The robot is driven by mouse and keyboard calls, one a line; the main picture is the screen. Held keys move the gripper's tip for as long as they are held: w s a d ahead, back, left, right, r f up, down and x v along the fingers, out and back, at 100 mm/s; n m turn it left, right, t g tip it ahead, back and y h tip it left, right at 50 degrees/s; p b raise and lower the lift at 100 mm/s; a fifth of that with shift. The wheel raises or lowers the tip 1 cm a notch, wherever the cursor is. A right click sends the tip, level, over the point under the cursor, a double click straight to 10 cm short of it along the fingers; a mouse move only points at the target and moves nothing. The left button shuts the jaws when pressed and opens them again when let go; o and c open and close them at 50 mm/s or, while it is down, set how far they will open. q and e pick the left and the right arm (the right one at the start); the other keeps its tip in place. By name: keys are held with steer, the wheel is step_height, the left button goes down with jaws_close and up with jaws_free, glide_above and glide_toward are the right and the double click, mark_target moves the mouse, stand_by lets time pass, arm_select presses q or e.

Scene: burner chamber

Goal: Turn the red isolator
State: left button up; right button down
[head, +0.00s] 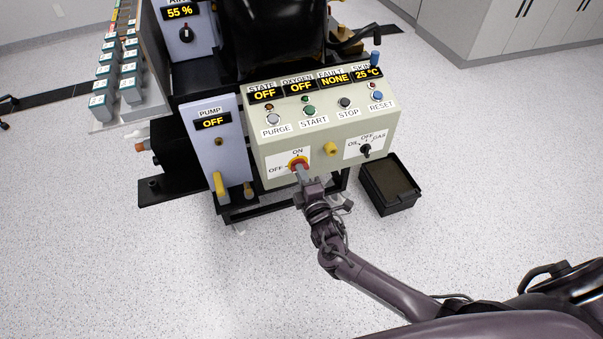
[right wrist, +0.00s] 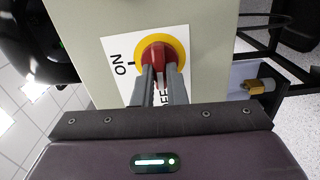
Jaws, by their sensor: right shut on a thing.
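The red isolator (head: 297,162) is a red knob on a yellow disc at the lower left of the beige control box's front, with ON and OFF on its white label. In the right wrist view the red knob (right wrist: 160,54) sits on its yellow ring, with ON at its left and OFF partly hidden below. My right gripper (head: 300,174) is at the knob, its two grey fingers (right wrist: 160,82) shut on it from both sides. The fingers hide part of the knob, so its exact setting is hard to tell. My left gripper is not in view.
The beige control box (head: 325,118) carries displays reading OFF, OFF, NONE and 25 °C, several buttons, a yellow knob (head: 330,149) and a black OIL/OFF/GAS selector (head: 366,151). The pump panel (head: 212,150) stands close at left, a dark bin (head: 389,184) at right. The floor in front is clear.

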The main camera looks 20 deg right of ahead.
steer(key=shift+n, duration=0.4)
steer(key=c, duration=1.5)
jaws_free()
steer(key=shift+o, duration=0.2)
steer(key=shift+s, duration=0.1)
steer(key=s, duration=0.7)
steer(key=shift+s, duration=0.3)
steer(key=shift+d, duration=0.1)
